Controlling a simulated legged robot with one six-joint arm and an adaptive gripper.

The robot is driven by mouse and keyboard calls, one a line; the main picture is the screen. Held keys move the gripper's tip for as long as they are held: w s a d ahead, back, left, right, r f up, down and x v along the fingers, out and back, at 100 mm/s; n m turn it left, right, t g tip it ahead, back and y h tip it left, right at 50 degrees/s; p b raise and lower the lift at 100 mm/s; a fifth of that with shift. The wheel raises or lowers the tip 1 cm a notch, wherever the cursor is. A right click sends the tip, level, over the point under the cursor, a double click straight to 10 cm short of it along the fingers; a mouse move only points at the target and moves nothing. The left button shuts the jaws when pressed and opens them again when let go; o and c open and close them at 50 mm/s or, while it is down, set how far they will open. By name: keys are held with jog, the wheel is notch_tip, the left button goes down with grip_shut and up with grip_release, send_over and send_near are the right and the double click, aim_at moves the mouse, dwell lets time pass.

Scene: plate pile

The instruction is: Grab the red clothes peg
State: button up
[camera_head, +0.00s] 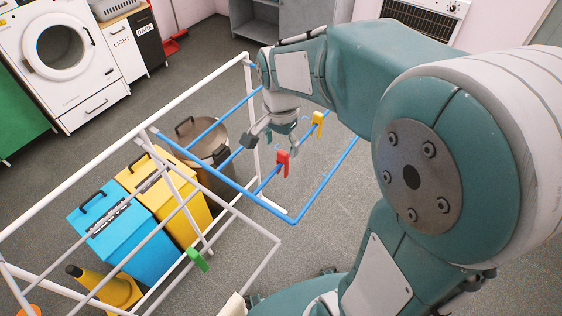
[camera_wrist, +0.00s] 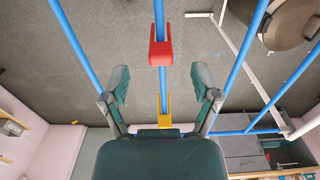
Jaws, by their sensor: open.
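The red clothes peg (camera_head: 282,163) is clipped on a blue rail of the drying rack (camera_head: 221,178) in the head view. In the wrist view the red peg (camera_wrist: 160,52) sits on the middle blue rail, just beyond the fingertips and between their lines. My gripper (camera_head: 271,134) is open and empty above the rack, up and left of the red peg in the head view. Its two fingers (camera_wrist: 160,82) are spread either side of the middle rail in the wrist view.
A yellow peg (camera_head: 318,122) is on the same rail, close to the red one; it also shows between my fingers in the wrist view (camera_wrist: 164,117). A green peg (camera_head: 197,259) hangs on a white bar. Blue (camera_head: 112,226) and yellow (camera_head: 168,190) bins and a metal pot (camera_head: 207,143) stand behind the rack.

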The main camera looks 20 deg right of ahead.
aim_at(282, 152)
jog(key=f, duration=0.6)
jog(key=shift+w+d+f, duration=0.1)
jog(key=shift+w+d, duration=0.2)
jog(key=shift+d, duration=0.05)
jog(key=shift+a, duration=0.1)
jog(key=c, duration=0.9)
